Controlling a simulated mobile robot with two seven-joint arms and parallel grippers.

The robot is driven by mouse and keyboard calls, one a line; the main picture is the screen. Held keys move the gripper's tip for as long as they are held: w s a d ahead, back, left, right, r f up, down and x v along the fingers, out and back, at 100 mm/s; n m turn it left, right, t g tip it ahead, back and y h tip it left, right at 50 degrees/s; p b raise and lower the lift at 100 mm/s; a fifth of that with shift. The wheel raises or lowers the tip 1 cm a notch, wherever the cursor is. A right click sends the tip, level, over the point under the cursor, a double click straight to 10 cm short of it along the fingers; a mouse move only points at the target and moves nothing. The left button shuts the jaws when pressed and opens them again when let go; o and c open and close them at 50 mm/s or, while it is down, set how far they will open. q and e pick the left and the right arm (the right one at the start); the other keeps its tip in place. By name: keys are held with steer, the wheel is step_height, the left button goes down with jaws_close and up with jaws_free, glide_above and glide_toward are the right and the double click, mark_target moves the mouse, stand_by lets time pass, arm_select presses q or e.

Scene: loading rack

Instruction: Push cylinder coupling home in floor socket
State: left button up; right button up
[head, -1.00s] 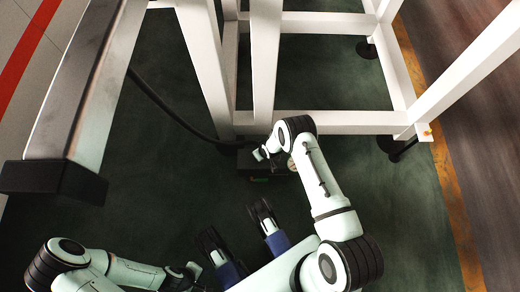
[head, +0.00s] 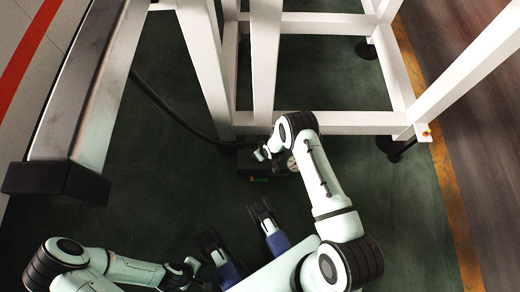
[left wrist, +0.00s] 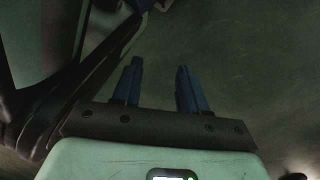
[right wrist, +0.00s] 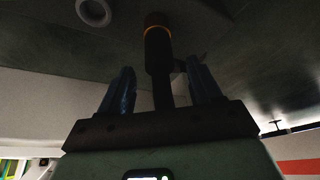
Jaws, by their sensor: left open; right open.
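The floor socket appears as a dark low box (head: 246,161) on the green floor at the foot of the white frame, partly hidden by my right arm. A black cylinder with an orange band (right wrist: 158,48), seemingly the coupling, shows in the right wrist view, its thin dark stem running down between the fingers. How deep it sits is not visible.
A white frame (head: 340,122) stands behind the box, its legs close to my right arm. A dark hose (head: 170,108) curves along the floor to the box. A metal beam with a black end (head: 55,183) juts in at left. Floor in front is clear.

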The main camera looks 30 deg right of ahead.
arm_select(q)
steer(key=w+d+r+t+p, duration=0.1)
steer(key=w+r+t+p, duration=0.2)
steer(key=w+r, duration=0.3)
steer(key=w+p, duration=0.1)
steer(key=w, duration=0.2)
steer(key=shift+r+m, duration=0.3)
arm_select(e)
steer(key=v, duration=1.1)
